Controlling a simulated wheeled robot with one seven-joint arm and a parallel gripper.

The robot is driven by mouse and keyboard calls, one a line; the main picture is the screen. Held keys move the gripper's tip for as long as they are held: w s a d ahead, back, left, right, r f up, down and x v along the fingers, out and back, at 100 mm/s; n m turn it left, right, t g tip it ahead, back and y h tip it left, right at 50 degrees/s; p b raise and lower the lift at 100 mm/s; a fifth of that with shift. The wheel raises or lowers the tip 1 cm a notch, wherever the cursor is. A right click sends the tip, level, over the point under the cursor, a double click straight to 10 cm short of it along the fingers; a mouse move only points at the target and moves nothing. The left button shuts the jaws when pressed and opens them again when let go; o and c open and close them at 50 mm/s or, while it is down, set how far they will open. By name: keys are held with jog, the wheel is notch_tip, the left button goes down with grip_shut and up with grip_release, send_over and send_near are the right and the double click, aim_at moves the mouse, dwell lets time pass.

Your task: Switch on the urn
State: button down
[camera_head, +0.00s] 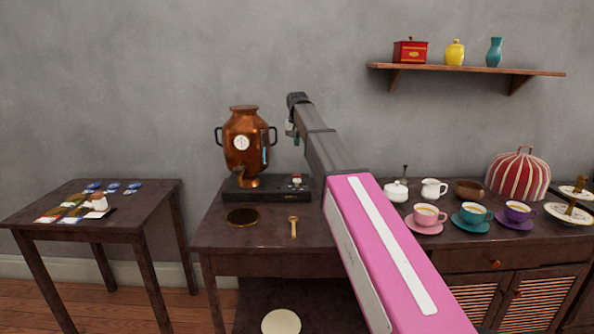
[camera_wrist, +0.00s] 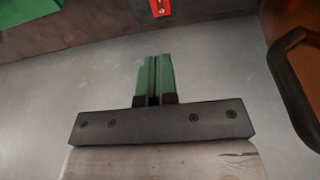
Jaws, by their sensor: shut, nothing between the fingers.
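The copper urn (camera_head: 245,145) stands on a black base (camera_head: 255,194) on the middle table, with a round white dial on its front. A small red-and-white switch (camera_head: 297,178) sits at the base's right end. In the wrist view a red piece with a pale mark (camera_wrist: 160,7) is cut off by the top edge; it looks like that switch. My gripper (camera_head: 291,130) is above the base's right end, right of the urn. Its green fingers (camera_wrist: 154,76) are together and empty, apart from the red piece. The urn's dark handle (camera_wrist: 292,85) is at the right.
A dark round dish (camera_head: 242,217) and a brass spoon-like object (camera_head: 293,227) lie in front of the base. Cups on saucers (camera_head: 425,227) stand on the right cabinet. A wall shelf (camera_head: 465,69) is at upper right. Cards and small items lie on the left table (camera_head: 145,205).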

send_near(297, 175)
jog(key=x, duration=0.5)
jog(key=shift+f, duration=0.2)
jog(key=shift+x, duration=0.85)
jog(key=shift+s, duration=0.25)
jog(key=shift+f, duration=0.1)
jog(key=shift+s+f, duration=0.2)
jog(key=shift+f+t, duration=0.1)
jog(key=shift+t, duration=0.3)
jog(key=shift+w, duration=0.1)
jog(key=shift+r, duration=0.85)
